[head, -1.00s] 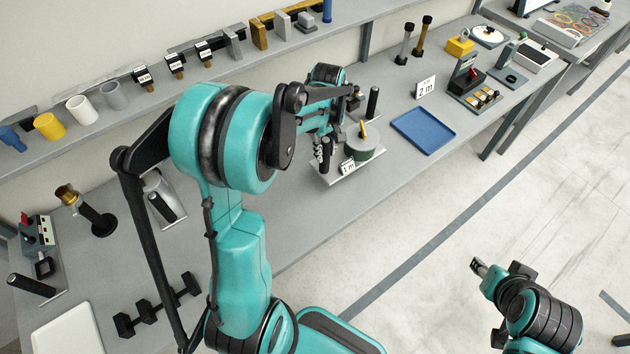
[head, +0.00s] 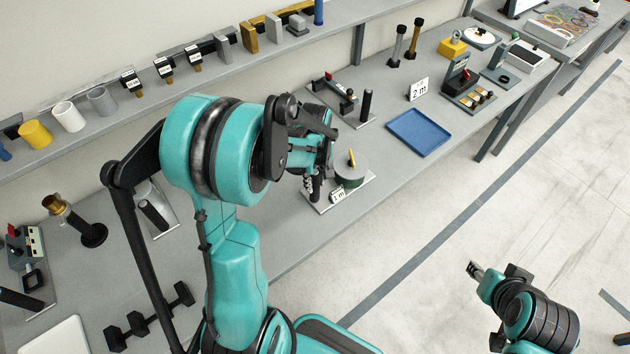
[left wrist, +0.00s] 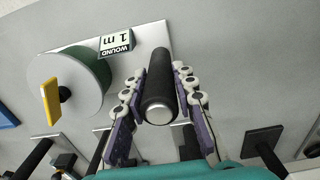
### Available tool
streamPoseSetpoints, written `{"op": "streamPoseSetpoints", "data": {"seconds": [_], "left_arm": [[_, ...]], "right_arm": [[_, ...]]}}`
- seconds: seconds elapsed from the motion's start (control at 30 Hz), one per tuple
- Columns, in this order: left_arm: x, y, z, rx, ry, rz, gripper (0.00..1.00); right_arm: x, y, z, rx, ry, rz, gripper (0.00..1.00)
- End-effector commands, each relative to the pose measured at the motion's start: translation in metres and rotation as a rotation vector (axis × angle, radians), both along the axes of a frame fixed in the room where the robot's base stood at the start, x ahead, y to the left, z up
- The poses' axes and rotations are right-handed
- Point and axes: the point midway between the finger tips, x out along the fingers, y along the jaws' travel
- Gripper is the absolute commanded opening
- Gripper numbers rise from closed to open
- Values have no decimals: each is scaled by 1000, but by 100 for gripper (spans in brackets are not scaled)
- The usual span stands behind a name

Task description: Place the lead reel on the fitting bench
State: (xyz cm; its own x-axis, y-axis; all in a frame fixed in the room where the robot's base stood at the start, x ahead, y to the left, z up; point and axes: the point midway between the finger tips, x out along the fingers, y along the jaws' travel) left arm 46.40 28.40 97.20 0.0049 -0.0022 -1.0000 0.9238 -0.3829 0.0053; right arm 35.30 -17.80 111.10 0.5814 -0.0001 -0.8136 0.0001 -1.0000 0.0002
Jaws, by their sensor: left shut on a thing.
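The lead reel (head: 350,172) is a dark green drum with a grey top and a yellow crank, on a pale plate (left wrist: 153,38). A white "WOUND 1 m" label (left wrist: 115,43) stands beside the drum. In the left wrist view the reel (left wrist: 85,75) is left of my fingers. My left gripper (head: 313,187) is shut on the black upright handle (left wrist: 158,85) of the reel's plate; in the head view it hides most of that handle. The plate is over the bench (head: 270,236) near its front edge; I cannot tell whether it touches. My right gripper (head: 475,269) is away from the bench, over the floor.
A blue tray (head: 419,133) and a "2 m" sign (head: 418,89) are right of the reel. A black post (head: 367,104) on a plate stands behind it. A dumbbell-like rack (head: 147,318) lies at front left. A shelf with cups and blocks runs along the wall.

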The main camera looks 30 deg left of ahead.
Motion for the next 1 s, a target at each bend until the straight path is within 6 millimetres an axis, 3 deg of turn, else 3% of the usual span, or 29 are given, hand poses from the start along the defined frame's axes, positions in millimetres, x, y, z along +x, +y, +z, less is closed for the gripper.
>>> {"op": "streamPoseSetpoints", "data": {"seconds": [0.03, 0.1, 0.47, 0.57, 1.0], "left_arm": [[0, 0, -1, 0, 0, 0, 29], [0, 0, 0, 0, 0, 0, 47], [0, 0, 3, 0, -1, 0, 47], [0, 0, 15, 0, -1, 0, 47], [0, 0, 104, 0, 0, 0, 47]], "right_arm": [[0, 0, 0, 0, 0, 0, 40], [0, 0, 0, 0, 0, 0, 40], [0, 0, 1, 0, 0, 0, 40], [0, 0, 5, 0, 0, 0, 40], [0, 0, 28, 0, 0, 0, 40]]}}
